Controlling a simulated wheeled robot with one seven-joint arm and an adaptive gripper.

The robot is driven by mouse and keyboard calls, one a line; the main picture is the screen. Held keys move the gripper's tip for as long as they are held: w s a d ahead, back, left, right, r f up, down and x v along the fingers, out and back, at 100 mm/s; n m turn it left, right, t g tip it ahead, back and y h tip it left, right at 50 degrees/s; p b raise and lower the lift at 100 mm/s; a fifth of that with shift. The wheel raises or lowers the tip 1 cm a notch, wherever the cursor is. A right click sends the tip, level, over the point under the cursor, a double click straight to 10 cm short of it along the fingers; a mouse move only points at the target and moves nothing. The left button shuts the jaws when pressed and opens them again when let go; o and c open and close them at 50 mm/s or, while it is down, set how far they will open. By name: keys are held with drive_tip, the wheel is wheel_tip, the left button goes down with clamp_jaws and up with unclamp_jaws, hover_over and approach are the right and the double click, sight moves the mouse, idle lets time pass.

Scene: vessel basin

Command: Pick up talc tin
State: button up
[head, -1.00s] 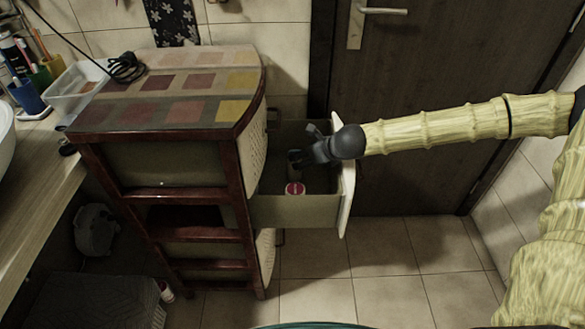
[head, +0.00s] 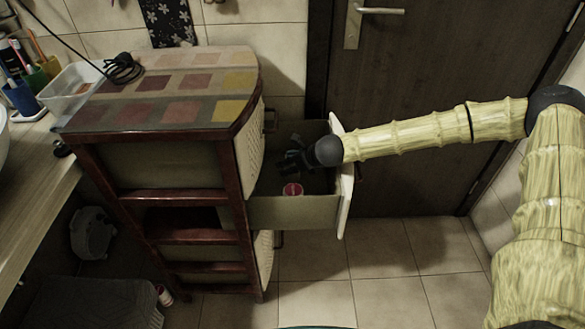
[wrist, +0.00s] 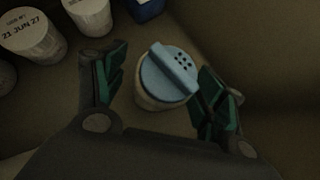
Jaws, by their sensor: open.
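The talc tin (wrist: 168,76) looks to be the upright round container with a blue-grey lid pierced by several holes in the wrist view. It stands on the floor of an open drawer (head: 295,212). My gripper (wrist: 158,88) is open, with one green-padded finger on each side of the tin; I cannot tell whether either touches it. In the head view my gripper (head: 291,160) is inside the drawer, and the tin cannot be made out there.
In the wrist view, white containers (wrist: 32,36) and a dark blue item (wrist: 146,8) stand beyond the tin. A container with a pink-red top (head: 292,189) is near the drawer's front wall in the head view. The wooden cabinet (head: 170,120) is left of the drawer.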

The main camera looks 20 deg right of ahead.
drive_tip(key=c, duration=1.3)
drive_tip(key=shift+o, duration=0.2)
drive_tip(key=shift+r, duration=0.1)
